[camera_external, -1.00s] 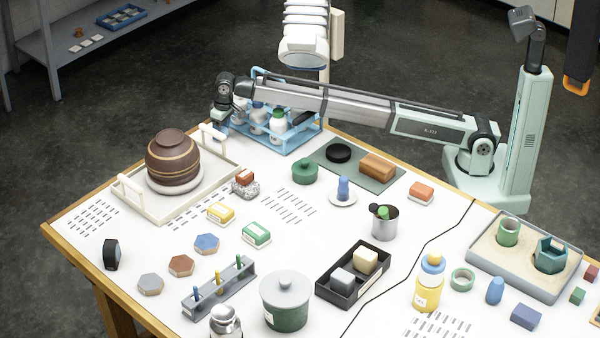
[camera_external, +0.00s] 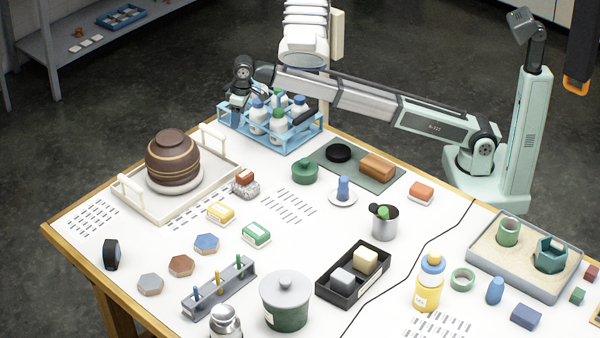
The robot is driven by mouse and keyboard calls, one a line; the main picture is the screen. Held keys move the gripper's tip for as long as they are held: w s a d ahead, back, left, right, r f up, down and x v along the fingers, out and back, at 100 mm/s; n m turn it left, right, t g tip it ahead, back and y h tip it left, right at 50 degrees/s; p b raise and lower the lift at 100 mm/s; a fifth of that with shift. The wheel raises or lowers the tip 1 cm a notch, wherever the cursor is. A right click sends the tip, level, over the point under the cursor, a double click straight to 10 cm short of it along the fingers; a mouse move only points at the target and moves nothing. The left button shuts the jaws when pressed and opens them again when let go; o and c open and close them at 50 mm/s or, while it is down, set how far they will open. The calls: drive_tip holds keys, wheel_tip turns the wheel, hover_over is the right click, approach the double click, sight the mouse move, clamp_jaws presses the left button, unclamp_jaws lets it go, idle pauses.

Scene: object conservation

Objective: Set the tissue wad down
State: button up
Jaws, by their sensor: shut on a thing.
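My gripper (camera_external: 234,119) is at the far left end of the blue bottle rack (camera_external: 292,146), above the back edge of the table. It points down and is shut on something. The held thing, taken to be the tissue wad, is too small and too covered by the fingers and rack to make out. A speckled grey-white lump (camera_external: 246,191) lies on the table in front of the rack, with a red-brown block (camera_external: 243,177) on top of it.
The rack holds several white bottles (camera_external: 258,122) close to my gripper. A white tray (camera_external: 213,190) with a brown striped pot (camera_external: 173,158) stands to the left. Small bare patches of white table lie between.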

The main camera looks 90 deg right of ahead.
drive_tip(key=s+a+n, duration=0.3)
drive_tip(key=s+a, duration=0.4)
drive_tip(key=s, duration=0.1)
drive_tip(key=shift+s+a, duration=0.35)
approach(264, 162)
drive_tip(key=shift+w+f, duration=0.2)
drive_tip(key=shift+f, duration=1.25)
drive_tip(key=shift+w+f, duration=0.2)
drive_tip(key=shift+f, duration=1.25)
drive_tip(key=shift+f, duration=0.1)
drive_tip(key=o, duration=1)
wheel_tip(264, 162, up, 12)
drive_tip(key=s, duration=0.1)
drive_tip(key=shift+s, duration=0.4)
